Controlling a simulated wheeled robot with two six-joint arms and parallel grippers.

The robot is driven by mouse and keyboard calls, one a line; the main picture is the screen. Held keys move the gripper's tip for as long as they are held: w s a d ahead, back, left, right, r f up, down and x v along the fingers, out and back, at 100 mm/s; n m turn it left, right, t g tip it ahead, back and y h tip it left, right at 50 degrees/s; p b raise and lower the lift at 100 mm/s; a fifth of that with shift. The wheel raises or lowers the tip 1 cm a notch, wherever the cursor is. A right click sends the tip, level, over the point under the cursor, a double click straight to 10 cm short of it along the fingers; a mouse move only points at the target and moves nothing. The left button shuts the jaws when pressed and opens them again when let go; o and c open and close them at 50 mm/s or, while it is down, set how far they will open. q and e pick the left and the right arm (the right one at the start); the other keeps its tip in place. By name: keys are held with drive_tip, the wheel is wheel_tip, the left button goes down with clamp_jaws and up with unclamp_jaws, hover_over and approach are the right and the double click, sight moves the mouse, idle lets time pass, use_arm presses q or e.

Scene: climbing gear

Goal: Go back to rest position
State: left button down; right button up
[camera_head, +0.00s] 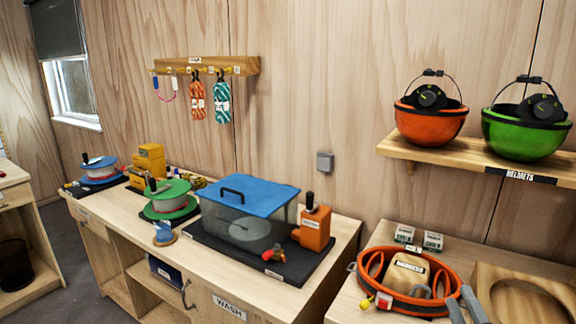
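My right gripper (463,304) shows at the bottom right edge, its two grey fingers pointing up and slightly apart with nothing seen between them. It is in front of the right part of an orange ring-shaped harness (372,262) on the right-hand bench and overlaps its edge in the picture; I cannot tell whether they touch. A wooden block with a label (407,272) sits inside the orange ring. My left gripper is not in view.
A blue-lidded clear box (245,207) stands on a dark mat on the left bench, beside an orange box (314,228) and a green-topped reel (170,199). A shelf (462,152) holds orange (430,127) and green (526,138) helmets. A wooden tray (510,276) lies right.

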drive_tip(key=s+d+f+m+g+h, duration=0.4)
drive_tip(key=s+f+m+g+h, duration=0.2)
drive_tip(key=s+f+m+g, duration=0.45)
drive_tip(key=s+a+f+m+g+y, duration=0.2)
drive_tip(key=s+a+f+m+g, duration=0.15)
drive_tip(key=s+f, duration=0.4)
drive_tip(key=s+a+f+m+g+y, duration=0.2)
drive_tip(key=s+f+m+g, duration=0.15)
drive_tip(key=s+f, duration=0.45)
wheel_tip(320, 180, down, 24)
drive_tip(key=s+d+r+g, duration=0.1)
drive_tip(key=g, duration=0.1)
drive_tip(key=s+a+f, duration=0.1)
drive_tip(key=s+f, duration=1.4)
drive_tip(key=shift+f+n+g+y, duration=0.2)
drive_tip(key=shift+n+g+y, duration=0.15)
drive_tip(key=shift+g, duration=0.1)
